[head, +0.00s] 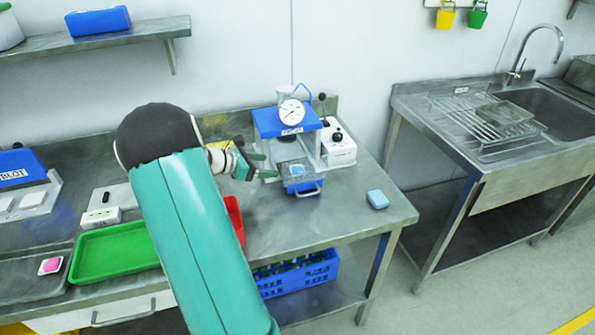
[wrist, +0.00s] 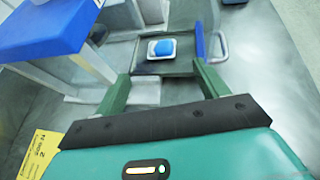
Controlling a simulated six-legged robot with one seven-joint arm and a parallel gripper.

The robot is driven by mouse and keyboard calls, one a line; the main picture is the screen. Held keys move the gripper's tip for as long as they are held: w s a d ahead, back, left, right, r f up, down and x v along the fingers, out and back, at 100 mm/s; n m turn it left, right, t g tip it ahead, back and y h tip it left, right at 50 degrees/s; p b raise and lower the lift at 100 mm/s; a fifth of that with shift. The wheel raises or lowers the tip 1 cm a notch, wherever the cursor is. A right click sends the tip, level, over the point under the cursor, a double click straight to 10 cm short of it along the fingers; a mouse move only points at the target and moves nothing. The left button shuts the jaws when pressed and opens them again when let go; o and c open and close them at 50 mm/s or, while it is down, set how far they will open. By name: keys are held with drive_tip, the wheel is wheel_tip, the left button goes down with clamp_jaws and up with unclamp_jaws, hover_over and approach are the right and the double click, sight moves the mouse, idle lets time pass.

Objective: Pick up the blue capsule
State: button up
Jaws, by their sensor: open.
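The blue capsule (wrist: 162,48) lies in a small white holder in the open drawer of a blue-topped press with a round dial. In the head view the capsule (head: 297,170) is small in the drawer (head: 302,186), below the press's blue top (head: 287,121). My gripper (head: 263,165) is just left of the drawer. In the wrist view my gripper (wrist: 160,72) has its two green fingers spread apart with nothing between them. The capsule shows beyond the fingertips, roughly centred between them, and does not touch them.
The press's posts and blue top stand close to my gripper. A white box with a black knob (head: 338,150) is right of the press. A green tray (head: 114,252) and red bin (head: 235,217) are left.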

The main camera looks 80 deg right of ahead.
drive_tip(key=x, duration=1.1)
drive_tip(key=shift+f, duration=0.25)
drive_tip(key=shift+c, duration=0.4)
drive_tip(key=c, duration=1)
drive_tip(key=shift+r, duration=0.15)
wheel_tip(320, 180, up, 28)
drive_tip(key=shift+f, duration=0.1)
